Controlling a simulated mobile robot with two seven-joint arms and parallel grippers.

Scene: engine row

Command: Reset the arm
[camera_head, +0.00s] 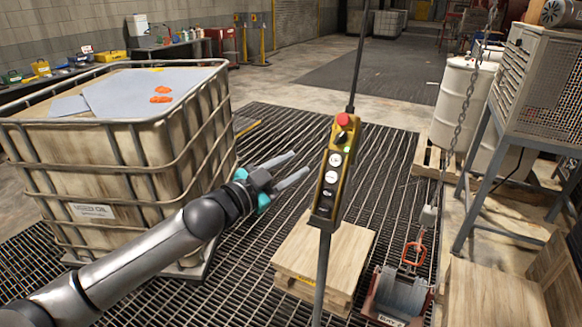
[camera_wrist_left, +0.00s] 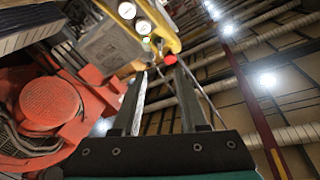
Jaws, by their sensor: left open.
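My left arm (camera_head: 150,248) comes in from the lower left in the head view. Its gripper (camera_head: 298,166) is open and empty, with its two fingers pointing right, toward the yellow pendant control box (camera_head: 325,192). The box hangs on a black cable and has a red button on top and several buttons down its face. In the left wrist view the open fingers (camera_wrist_left: 155,75) point up past a yellow part with round white faces (camera_wrist_left: 135,12). I cannot tell whether the fingers touch anything there. My right gripper is not in view.
A caged liquid tank (camera_head: 130,165) with sheets and orange items on top stands left of the gripper. A wooden block (camera_head: 335,255) lies below the pendant. A chain with a red hook (camera_head: 415,255) hangs at right above a dark red holder (camera_head: 398,295). Grating floor is open behind.

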